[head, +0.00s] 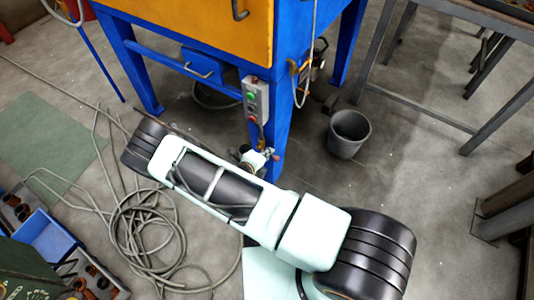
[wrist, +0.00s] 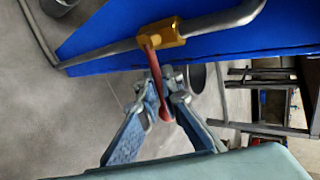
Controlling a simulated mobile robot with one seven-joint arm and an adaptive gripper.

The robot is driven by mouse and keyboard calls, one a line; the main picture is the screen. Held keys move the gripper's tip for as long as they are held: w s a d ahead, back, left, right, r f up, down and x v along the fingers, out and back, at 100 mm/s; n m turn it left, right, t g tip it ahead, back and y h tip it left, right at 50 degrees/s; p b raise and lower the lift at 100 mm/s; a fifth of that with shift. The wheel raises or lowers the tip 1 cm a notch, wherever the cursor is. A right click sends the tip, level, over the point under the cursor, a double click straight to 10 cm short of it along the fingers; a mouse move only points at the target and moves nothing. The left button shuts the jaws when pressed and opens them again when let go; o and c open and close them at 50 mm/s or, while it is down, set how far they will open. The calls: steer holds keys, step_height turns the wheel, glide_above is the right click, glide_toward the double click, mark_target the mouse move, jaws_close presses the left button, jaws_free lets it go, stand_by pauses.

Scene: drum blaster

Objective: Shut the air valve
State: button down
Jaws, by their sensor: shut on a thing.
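The air valve has a brass body (wrist: 161,36) on a grey pipe (wrist: 222,22) that runs along a blue leg of the cabinet. Its red lever (wrist: 154,72) sticks out from the brass body toward my gripper in the wrist view. My gripper (wrist: 161,82) is shut on the red lever, with one finger on each side and the lever's rounded end between them. In the head view my gripper (head: 264,154) is at the front blue leg, low down, partly hidden by my arm. The valve body is too small to make out clearly there.
A blue cabinet (head: 175,55) with an orange panel stands ahead, with a button box (head: 256,98) on its front leg. A dark bucket (head: 349,133) stands to the right. Coiled hoses (head: 145,225) lie on the floor at left, near a blue bin (head: 45,237).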

steer(key=c, duration=2.1)
jaws_free()
steer(key=v, duration=1.2)
